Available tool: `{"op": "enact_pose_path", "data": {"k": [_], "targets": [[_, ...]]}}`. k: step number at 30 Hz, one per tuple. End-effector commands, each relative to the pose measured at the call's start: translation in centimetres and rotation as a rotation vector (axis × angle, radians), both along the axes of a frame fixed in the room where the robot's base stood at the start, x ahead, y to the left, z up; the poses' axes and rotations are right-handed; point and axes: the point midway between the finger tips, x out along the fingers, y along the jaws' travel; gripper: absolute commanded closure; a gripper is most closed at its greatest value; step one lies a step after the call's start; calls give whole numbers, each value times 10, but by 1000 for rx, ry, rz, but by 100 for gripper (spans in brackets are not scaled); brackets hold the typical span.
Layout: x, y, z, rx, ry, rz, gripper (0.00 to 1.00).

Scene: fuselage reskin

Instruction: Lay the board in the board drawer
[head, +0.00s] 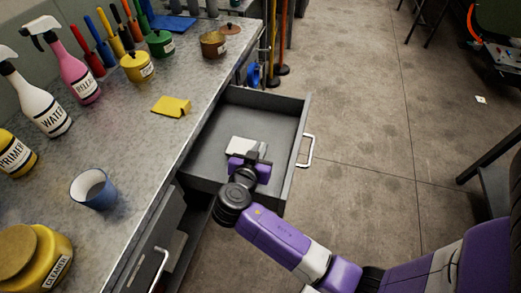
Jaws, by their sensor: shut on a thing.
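The board drawer (216,126) is pulled out from under the workbench, its grey inside otherwise bare. A small flat whitish board (243,146) is at my gripper (246,156), inside the drawer's outline. My gripper is shut on the board near its lower edge, and the jaws hide part of it. I cannot tell whether the board touches the drawer floor. My purple and white arm reaches over the drawer's near side.
The grey worktop (141,136) holds a yellow cloth (172,106), a blue mug (93,189), spray bottles and several pots. The drawer handle (306,151) sticks out to the right. Another handle (157,268) is below, nearer me. Open concrete floor lies right of the drawer.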

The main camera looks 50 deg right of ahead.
Motion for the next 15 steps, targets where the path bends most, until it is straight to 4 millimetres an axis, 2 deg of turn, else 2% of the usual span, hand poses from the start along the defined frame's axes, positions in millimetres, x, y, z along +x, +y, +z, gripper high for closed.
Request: {"op": "enact_pose_path", "data": {"k": [1,4,5,8,15], "targets": [[-3,0,-9,3,12,-1,100],[-3,0,-9,4,15,-1,100],[-4,0,-10,5,16,-2,86],[-5,0,-12,5,19,-2,68],[-6,0,-13,7,22,-2,68]]}}
